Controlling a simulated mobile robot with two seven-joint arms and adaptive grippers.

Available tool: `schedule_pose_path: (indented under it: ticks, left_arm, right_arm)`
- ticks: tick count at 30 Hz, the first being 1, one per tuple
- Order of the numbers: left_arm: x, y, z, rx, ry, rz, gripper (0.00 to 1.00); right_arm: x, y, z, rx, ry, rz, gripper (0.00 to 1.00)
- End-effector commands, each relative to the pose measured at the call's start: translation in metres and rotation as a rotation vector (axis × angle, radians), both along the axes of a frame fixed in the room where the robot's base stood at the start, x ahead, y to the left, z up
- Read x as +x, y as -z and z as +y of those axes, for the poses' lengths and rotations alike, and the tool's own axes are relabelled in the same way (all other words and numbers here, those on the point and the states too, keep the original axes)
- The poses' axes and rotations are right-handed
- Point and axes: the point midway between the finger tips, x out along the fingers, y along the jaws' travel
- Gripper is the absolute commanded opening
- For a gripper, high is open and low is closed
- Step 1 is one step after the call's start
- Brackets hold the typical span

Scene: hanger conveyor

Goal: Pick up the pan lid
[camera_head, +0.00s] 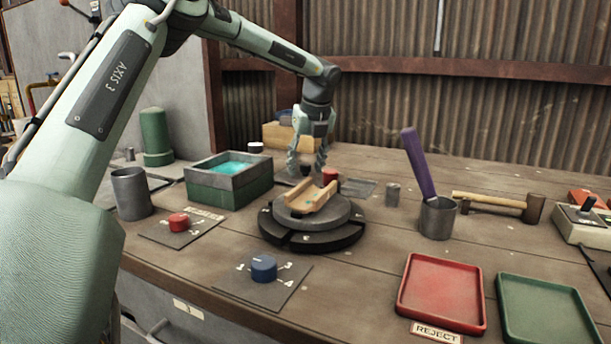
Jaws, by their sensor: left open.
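My left gripper (307,167) reaches down from above at the back middle of the bench, its two fingers apart. Between and just below the fingertips is a small dark knob (306,171), which may be the pan lid's handle. A flat dark surface around it is mostly hidden by the gripper and the turntable, so I cannot tell the lid's outline or whether the fingers touch it. My right gripper is not in view.
A round turntable (288,237) with a wooden piece (311,199) stands just in front of the gripper. A green box (207,194) of teal liquid is left. A metal cup (436,222) holds a purple-handled tool. Red (404,312) and green trays (508,320) lie front right.

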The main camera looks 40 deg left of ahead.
Motion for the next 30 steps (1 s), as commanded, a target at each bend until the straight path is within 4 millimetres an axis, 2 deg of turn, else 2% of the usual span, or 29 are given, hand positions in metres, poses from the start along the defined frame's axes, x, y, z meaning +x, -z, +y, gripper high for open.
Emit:
schedule_pose_path:
  ticks: [6, 18, 26, 30]
  left_arm:
    - [0.0, 0.0, 0.0, 0.0, 0.0, -0.001, 0.49]
    - [0.0, 0.0, 0.0, 0.0, 0.0, -0.001, 0.0]
    - [0.001, -0.003, 0.0, 0.002, 0.0, -0.003, 0.0]
    - [0.002, -0.02, 0.001, 0.003, 0.001, -0.006, 0.0]
  right_arm:
    - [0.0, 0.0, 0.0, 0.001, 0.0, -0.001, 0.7]
    - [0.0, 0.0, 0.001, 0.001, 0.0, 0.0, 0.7]
    - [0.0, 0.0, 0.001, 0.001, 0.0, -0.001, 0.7]
    - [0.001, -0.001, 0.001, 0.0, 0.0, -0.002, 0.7]
